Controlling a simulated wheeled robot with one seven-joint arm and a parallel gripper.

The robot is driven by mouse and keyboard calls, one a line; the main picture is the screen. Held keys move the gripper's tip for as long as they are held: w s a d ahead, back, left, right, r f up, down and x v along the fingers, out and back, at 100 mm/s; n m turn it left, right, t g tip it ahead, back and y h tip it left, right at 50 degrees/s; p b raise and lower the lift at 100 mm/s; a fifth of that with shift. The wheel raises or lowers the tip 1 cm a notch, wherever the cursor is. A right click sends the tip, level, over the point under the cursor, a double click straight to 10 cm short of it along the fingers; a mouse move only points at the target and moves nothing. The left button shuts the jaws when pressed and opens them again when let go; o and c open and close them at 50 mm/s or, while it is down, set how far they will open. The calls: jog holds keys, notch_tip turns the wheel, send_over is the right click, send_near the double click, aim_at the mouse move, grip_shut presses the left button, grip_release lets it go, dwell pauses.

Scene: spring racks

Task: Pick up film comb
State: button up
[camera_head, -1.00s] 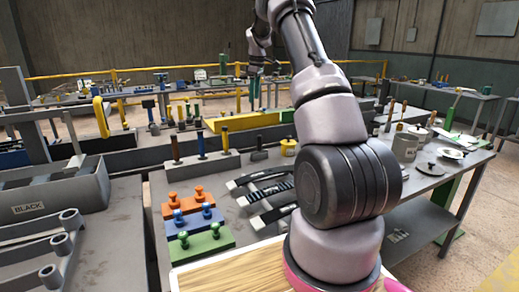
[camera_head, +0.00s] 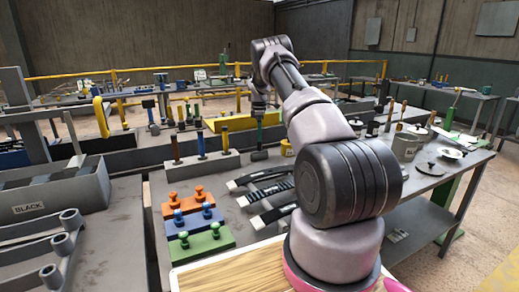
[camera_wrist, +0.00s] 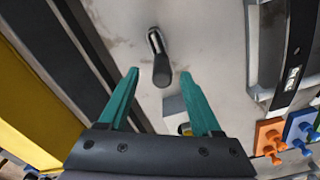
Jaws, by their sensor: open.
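No thing here is plainly marked as the film comb. A small tool with a dark upright handle and a grey metal foot stands on the bench; it shows in the wrist view (camera_wrist: 154,44) and in the head view (camera_head: 259,156). My gripper (camera_wrist: 159,73) is open and empty above it, with green fingers either side of the handle as the wrist camera sees it; I cannot tell how far above. My gripper (camera_head: 260,128) also shows small in the head view. Several dark strips with pale labels (camera_head: 270,192) lie nearer; one shows in the wrist view (camera_wrist: 291,75).
Orange, blue and green peg blocks (camera_head: 207,240) lie nearer. A yellow box (camera_head: 230,122) is behind. Bare bench surface surrounds the tool.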

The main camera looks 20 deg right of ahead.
aim_at(260, 150)
notch_tip(260, 150, down, 5)
jog(key=shift+s+r, duration=0.15)
grip_shut()
jog(key=shift+r, duration=0.1)
